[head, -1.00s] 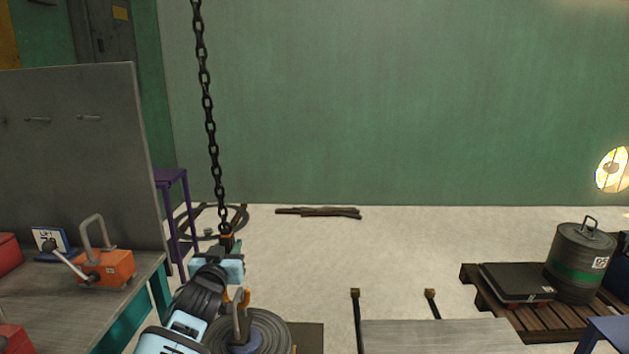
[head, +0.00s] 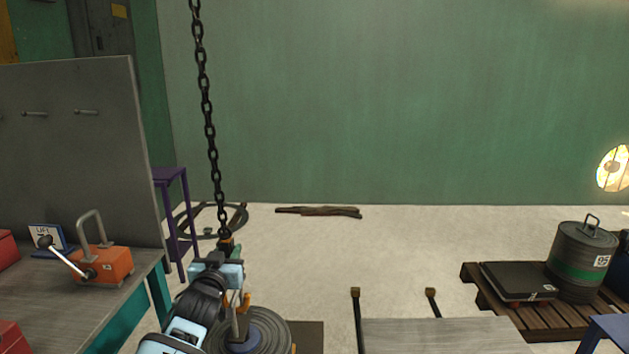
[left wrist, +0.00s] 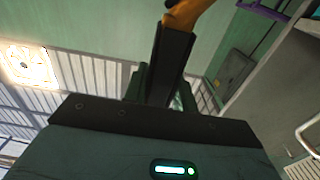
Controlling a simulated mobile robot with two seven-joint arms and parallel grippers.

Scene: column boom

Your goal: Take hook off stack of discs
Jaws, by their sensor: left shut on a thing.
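An orange hook (head: 246,300) hangs at the lower end of a dark chain (head: 208,110), low in the head view. My left gripper (head: 226,262) is shut on the hook near its upper part, just under the chain. In the left wrist view the orange hook (left wrist: 187,14) shows at the fingers. The stack of grey discs (head: 268,331) lies below and just right of the gripper, with an upright eye at its centre. My arm and gripper hide part of the hook, so I cannot tell whether it is through the eye. My right gripper is not in view.
A workbench (head: 60,310) at left holds an orange lever box (head: 105,266) and a small sign. A pallet (head: 470,275) with a dark drum (head: 582,262) stands at right. A grey tabletop (head: 440,335) is at the front.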

